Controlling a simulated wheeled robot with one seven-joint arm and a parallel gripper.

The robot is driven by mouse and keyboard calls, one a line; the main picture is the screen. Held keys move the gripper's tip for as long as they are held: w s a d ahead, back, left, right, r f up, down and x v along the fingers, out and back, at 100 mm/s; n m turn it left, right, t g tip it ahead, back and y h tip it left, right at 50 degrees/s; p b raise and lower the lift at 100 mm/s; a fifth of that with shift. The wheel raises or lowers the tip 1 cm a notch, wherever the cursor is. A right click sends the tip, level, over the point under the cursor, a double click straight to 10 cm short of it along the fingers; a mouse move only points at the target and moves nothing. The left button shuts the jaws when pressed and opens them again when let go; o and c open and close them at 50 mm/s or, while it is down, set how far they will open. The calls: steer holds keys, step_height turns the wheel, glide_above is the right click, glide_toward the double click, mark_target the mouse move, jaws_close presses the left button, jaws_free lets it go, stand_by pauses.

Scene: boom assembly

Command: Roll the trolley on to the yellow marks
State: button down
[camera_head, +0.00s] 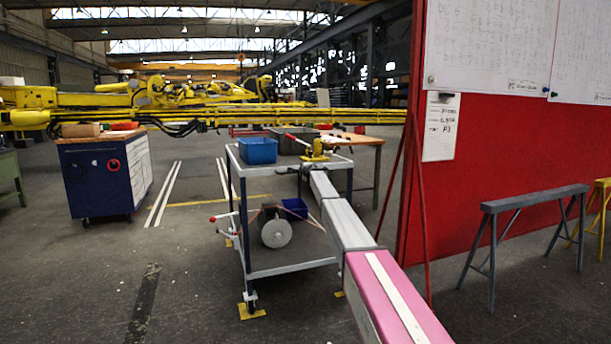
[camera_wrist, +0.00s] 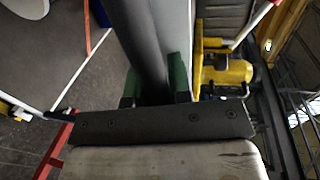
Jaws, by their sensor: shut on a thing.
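The grey two-shelf trolley (camera_head: 290,269) stands upright in the middle of the head view. Yellow marks (camera_head: 253,313) lie on the floor around its feet. The near left foot is over or at the edge of one mark; the exact fit is unclear. Another mark (camera_head: 340,294) shows partly beside my arm, and the far right corner is hidden. My gripper (camera_head: 304,170) is at the trolley's near right top edge. In the wrist view, its green-padded jaws (camera_wrist: 155,88) are shut on a dark bar (camera_wrist: 143,40), seemingly the trolley's handle.
The trolley carries a blue bin (camera_head: 257,150), a yellow clamp (camera_head: 315,150) and a grey reel (camera_head: 276,233) below. A red partition (camera_head: 520,130) and trestle (camera_head: 530,202) stand right. A blue cabinet (camera_head: 100,178) stands left. A yellow boom (camera_head: 200,118) spans behind. Left foreground floor is clear.

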steer(key=shift+x, duration=0.9)
steer(key=shift+r, duration=0.2)
steer(key=c, duration=1.1)
jaws_free()
steer(key=shift+o, duration=0.2)
steer(key=v, duration=1)
steer(key=shift+s+d, duration=0.15)
steer(key=shift+s, duration=0.15)
